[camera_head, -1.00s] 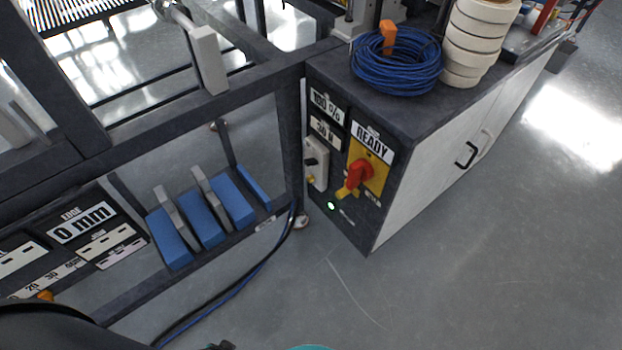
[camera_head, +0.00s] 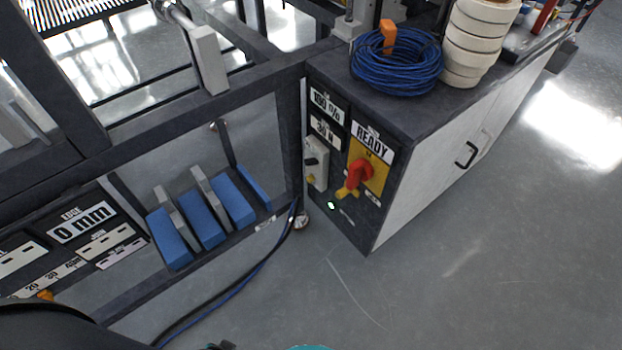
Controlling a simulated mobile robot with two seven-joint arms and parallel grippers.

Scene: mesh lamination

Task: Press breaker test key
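The breaker panel is the dark front face of the cabinet (camera_head: 345,222), right of centre. It carries a red rotary handle (camera_head: 359,174) on a yellow plate (camera_head: 378,176), under a label reading READY (camera_head: 372,144). A small yellow piece (camera_head: 346,192) sits just below the handle. A lit green lamp (camera_head: 331,205) is lower on the panel. A pale socket plate (camera_head: 317,164) with a dark knob is at its left. I cannot tell which part is the test key. Neither gripper is in view.
A coil of blue cable (camera_head: 397,72) and a stack of white tape rolls (camera_head: 478,42) stand on the cabinet top. A dark machine frame (camera_head: 200,112) with blue blocks (camera_head: 203,219) fills the left. Cables (camera_head: 245,283) run along the floor. The floor (camera_head: 470,270) in front is clear.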

